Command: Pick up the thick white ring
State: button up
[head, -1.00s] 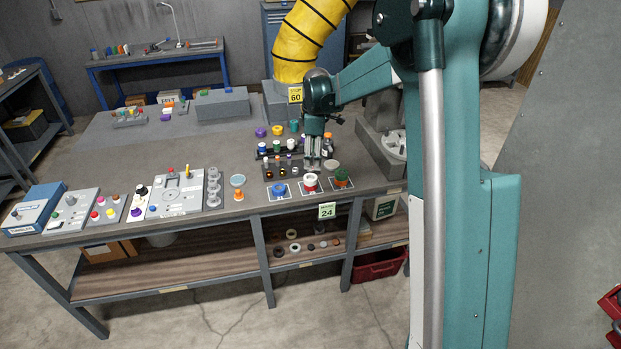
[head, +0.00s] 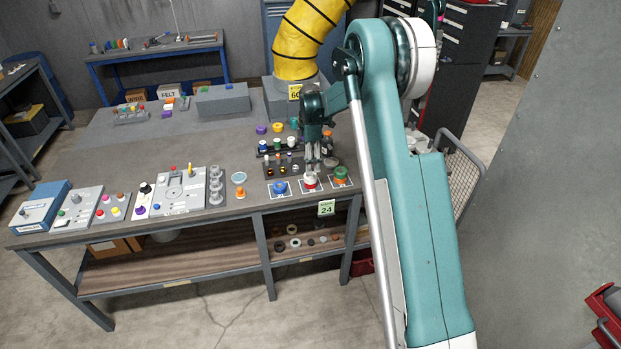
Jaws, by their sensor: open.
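A thick white ring (head: 310,178) sits with something red on the middle of three white cards at the front edge of the workbench. My gripper (head: 312,169) points down with its fingers open, directly over this white ring. The fingertips hide part of its far side. I cannot tell whether they touch it. A blue ring (head: 279,187) is on the card to the left. A green piece with orange (head: 340,173) is on the card to the right.
Small coloured parts and a dark rack (head: 277,148) stand close behind the cards. An orange part (head: 240,193) and a round pale dish (head: 239,178) are to the left. Several rings (head: 295,243) lie on the shelf below.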

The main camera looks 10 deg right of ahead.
aim_at(310, 175)
jog(key=shift+f, duration=0.1)
jog(key=shift+f, duration=1.2)
jog(key=shift+f+p, duration=0.65)
jog(key=shift+f, duration=1.95)
jog(key=shift+c, duration=0.3)
jog(key=c, duration=1)
